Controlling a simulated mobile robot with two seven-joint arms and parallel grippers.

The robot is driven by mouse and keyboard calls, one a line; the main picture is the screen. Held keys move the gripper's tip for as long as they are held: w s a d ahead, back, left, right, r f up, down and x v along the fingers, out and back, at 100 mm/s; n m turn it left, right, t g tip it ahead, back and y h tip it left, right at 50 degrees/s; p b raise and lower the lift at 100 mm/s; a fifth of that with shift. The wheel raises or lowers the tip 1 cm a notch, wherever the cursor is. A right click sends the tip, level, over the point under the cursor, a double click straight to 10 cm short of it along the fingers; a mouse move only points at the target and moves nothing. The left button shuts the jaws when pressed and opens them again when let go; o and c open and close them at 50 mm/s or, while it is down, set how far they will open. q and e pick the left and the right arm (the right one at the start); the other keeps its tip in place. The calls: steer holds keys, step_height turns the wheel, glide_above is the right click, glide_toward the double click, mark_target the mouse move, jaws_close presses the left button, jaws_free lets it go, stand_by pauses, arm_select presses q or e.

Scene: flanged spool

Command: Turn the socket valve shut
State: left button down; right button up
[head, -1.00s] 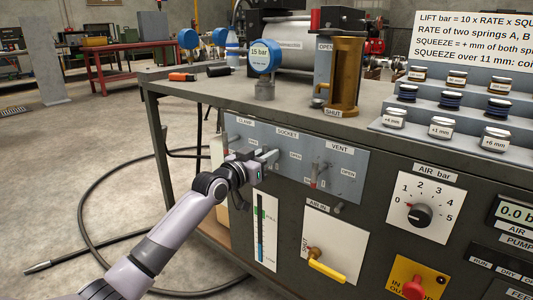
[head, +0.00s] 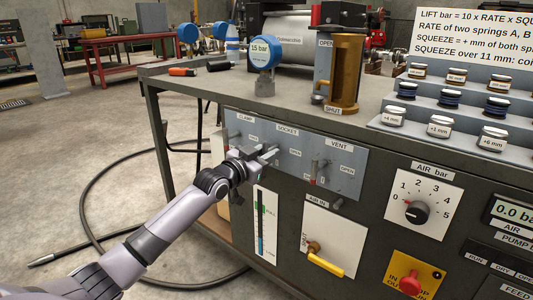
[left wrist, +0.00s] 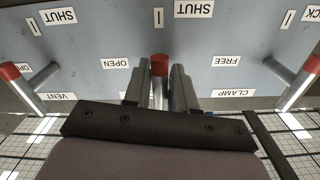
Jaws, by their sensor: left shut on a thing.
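The socket valve is a small metal lever with a red end (left wrist: 160,66) on the blue-grey panel (head: 330,183). In the left wrist view its red end lines up with the tick beside a SHUT label (left wrist: 193,12); an OPEN label (left wrist: 115,62) is to the left. My left gripper (head: 270,153) reaches the panel under the SOCKET label (head: 287,131). In the left wrist view its fingers (left wrist: 159,88) are shut on the lever, one on each side. The lever's base is hidden behind my gripper. My right gripper is not in view.
The vent lever (left wrist: 14,82) and the clamp lever (left wrist: 300,84) stand on either side of the socket lever. Below the panel are a level gauge (head: 261,221) and a yellow air-in handle (head: 325,265). A black hose lies on the open floor at left.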

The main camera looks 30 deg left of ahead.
arm_select(q)
steer(key=c, duration=1)
jaws_free()
steer(key=shift+c, duration=0.2)
steer(key=shift+r, duration=0.1)
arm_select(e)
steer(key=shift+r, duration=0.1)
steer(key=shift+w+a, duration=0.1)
arm_select(q)
steer(key=shift+s, duration=0.55)
steer(key=shift+s+a+p, duration=0.15)
steer(key=shift+s+p, duration=0.4)
steer(key=shift+s, duration=0.95)
steer(key=shift+s+a+p, duration=0.1)
steer(key=shift+s+p, duration=0.45)
steer(key=shift+s, duration=0.95)
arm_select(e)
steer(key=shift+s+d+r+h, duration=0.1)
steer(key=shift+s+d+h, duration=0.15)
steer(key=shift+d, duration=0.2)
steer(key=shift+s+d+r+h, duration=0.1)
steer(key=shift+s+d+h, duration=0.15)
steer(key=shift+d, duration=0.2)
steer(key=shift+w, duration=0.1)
